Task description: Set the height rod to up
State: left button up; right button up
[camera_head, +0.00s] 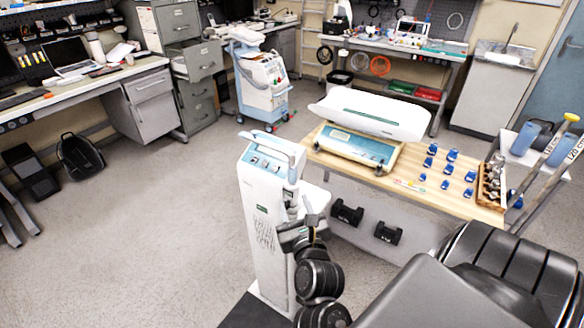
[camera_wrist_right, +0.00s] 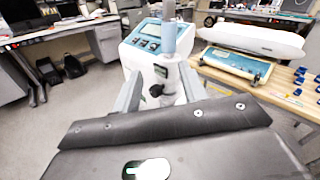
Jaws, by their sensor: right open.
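The height rod (camera_head: 292,173) stands upright at the near right side of a white column unit (camera_head: 262,215) with a blue panel on top. In the right wrist view the rod (camera_wrist_right: 168,38) has a grey-blue upper part, with a white part and a dark knob (camera_wrist_right: 155,91) below. My right gripper (camera_head: 302,212) is open at the rod. In the right wrist view its fingers (camera_wrist_right: 161,72) lie on either side of the rod and knob; I cannot tell whether they touch. The gripper partly hides the rod's lower part in the head view. My left gripper is not in view.
A wooden-topped table (camera_head: 455,208) stands to the right, with a white baby scale (camera_head: 372,112) and several small blue items. A wheeled machine (camera_head: 262,85) stands behind. Open floor (camera_head: 150,220) lies to the left.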

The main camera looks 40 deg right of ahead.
aim_at(293, 175)
jog(key=w+d+b, duration=0.1)
jog(key=w+d+r+m+b, duration=0.1)
jog(key=b, duration=0.1)
jog(key=w+d+m+b, duration=0.1)
jog(key=b, duration=0.1)
jog(key=shift+w+d+r, duration=0.25)
jog(key=shift+w+r, duration=0.1)
jog(key=shift+r, duration=0.05)
jog(key=x, duration=0.2)
jog(key=p+x, duration=0.1)
jog(key=x, duration=0.1)
jog(key=shift+s+r, duration=0.1)
jog(key=shift+r, duration=0.3)
jog(key=shift+x, duration=0.75)
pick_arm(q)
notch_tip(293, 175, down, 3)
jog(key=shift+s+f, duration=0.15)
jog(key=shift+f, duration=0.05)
pick_arm(e)
jog(key=shift+c, duration=0.2)
grip_shut()
